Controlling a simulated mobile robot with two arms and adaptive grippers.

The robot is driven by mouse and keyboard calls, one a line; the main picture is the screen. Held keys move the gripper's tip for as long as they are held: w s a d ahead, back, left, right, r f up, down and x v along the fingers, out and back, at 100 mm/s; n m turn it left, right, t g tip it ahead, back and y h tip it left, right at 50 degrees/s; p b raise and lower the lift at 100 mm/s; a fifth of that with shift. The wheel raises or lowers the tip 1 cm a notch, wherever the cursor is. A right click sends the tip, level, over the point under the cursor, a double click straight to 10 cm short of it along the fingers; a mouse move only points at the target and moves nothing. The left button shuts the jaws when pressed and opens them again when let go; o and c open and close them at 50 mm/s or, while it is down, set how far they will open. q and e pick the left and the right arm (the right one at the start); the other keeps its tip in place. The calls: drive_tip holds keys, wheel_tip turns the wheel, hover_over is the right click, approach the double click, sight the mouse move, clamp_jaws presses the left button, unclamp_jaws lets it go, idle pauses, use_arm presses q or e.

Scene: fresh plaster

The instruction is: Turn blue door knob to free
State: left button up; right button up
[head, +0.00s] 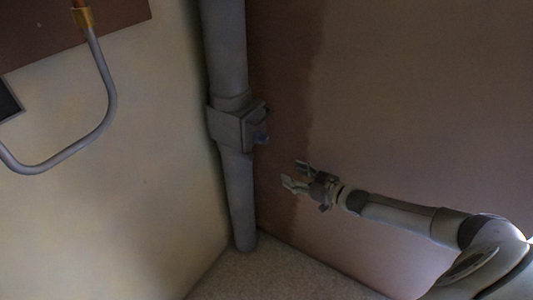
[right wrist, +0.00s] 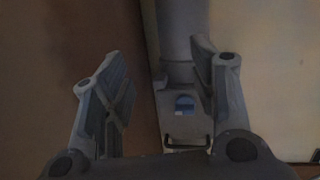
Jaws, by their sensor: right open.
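The blue door knob (head: 262,138) is a small part on the right side of a grey box (head: 232,128) fitted around a vertical pipe in the corner. In the right wrist view the knob (right wrist: 185,103) shows as a small blue patch on the box's face, between my fingers but beyond them. My right gripper (head: 294,174) is open and empty, apart from the knob, to its right and a little lower in the head view. Its two spread fingers (right wrist: 160,75) also show in the right wrist view. The knob's exact turn is too small to tell. My left gripper is out of view.
The grey pipe (head: 224,50) runs down the corner to the speckled floor (head: 275,277). A brown wall (head: 410,110) lies close behind my right arm. A bent grey tube (head: 104,90) with a brass fitting hangs on the pale left wall. The space between gripper and box looks clear.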

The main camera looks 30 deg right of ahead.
sight(266, 140)
wheel_tip(266, 140, up, 11)
drive_tip(key=n+y+b, duration=0.1)
drive_tip(key=y+b, duration=0.2)
drive_tip(key=y, duration=0.1)
drive_tip(key=shift+t+h, duration=0.3)
drive_tip(key=shift+t, duration=0.2)
drive_tip(key=x, duration=0.6)
drive_tip(key=a+b+x, duration=0.1)
drive_tip(key=x, duration=0.3)
drive_tip(key=shift+s+f, duration=0.25)
drive_tip(key=shift+f, duration=0.05)
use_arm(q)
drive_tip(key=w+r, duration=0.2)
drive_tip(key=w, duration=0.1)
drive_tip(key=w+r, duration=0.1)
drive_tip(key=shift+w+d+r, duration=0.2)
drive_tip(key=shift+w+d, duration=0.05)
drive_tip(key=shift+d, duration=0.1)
use_arm(e)
drive_tip(key=c, duration=1)
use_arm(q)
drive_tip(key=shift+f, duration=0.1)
